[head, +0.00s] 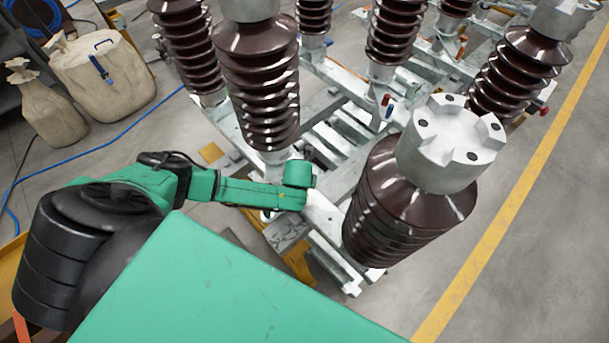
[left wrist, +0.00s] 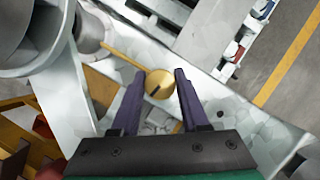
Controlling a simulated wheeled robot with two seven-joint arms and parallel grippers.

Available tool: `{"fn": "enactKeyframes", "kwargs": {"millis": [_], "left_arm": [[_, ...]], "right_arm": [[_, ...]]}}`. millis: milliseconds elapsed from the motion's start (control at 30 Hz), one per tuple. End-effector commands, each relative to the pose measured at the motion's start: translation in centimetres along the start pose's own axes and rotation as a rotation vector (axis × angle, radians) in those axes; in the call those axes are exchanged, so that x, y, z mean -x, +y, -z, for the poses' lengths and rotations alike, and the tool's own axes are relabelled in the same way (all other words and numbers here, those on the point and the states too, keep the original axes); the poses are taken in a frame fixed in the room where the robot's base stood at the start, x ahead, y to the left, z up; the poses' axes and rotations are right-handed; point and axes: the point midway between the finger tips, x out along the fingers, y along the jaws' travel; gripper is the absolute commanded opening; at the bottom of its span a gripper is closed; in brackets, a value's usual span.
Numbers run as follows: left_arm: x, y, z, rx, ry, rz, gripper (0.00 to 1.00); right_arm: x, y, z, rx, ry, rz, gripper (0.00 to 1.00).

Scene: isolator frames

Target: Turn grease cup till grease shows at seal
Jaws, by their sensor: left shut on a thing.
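The grease cup (left wrist: 162,82) is a round brass cap with a dark mark on its face, in the middle of the left wrist view. My left gripper (left wrist: 160,76) has its two dark fingers on either side of the cup, shut on it. A thin brass-coloured rod or pipe (left wrist: 122,53) runs from the cup up-left toward a grey round part (left wrist: 89,32). I cannot make out a seal or any grease. In the head view my green left arm reaches to the steel frame (head: 322,214); its fingers and the cup are hidden there. My right gripper is not in view.
Tall brown ribbed insulators (head: 258,85) stand on the frame; a large one with a grey metal cap (head: 452,140) stands close on the right. Canvas bags (head: 103,80) and a blue hose (head: 95,151) lie at left. Floor beyond the yellow line (head: 500,210) is clear.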

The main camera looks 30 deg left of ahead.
Motion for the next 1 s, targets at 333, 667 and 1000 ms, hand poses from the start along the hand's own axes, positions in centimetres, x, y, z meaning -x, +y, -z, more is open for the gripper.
{"fn": "enactKeyframes", "kwargs": {"millis": [333,667,1000], "left_arm": [[0.05,-0.01,-0.16,-0.014,-0.003,0.006,0.00],[0.03,0.00,-0.11,-0.013,-0.002,0.005,0.75],[0.85,0.02,-0.03,-0.012,0.000,0.006,0.75]], "right_arm": [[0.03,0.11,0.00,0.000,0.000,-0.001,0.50],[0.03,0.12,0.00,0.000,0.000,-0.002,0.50],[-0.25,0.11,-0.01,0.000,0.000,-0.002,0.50]]}}
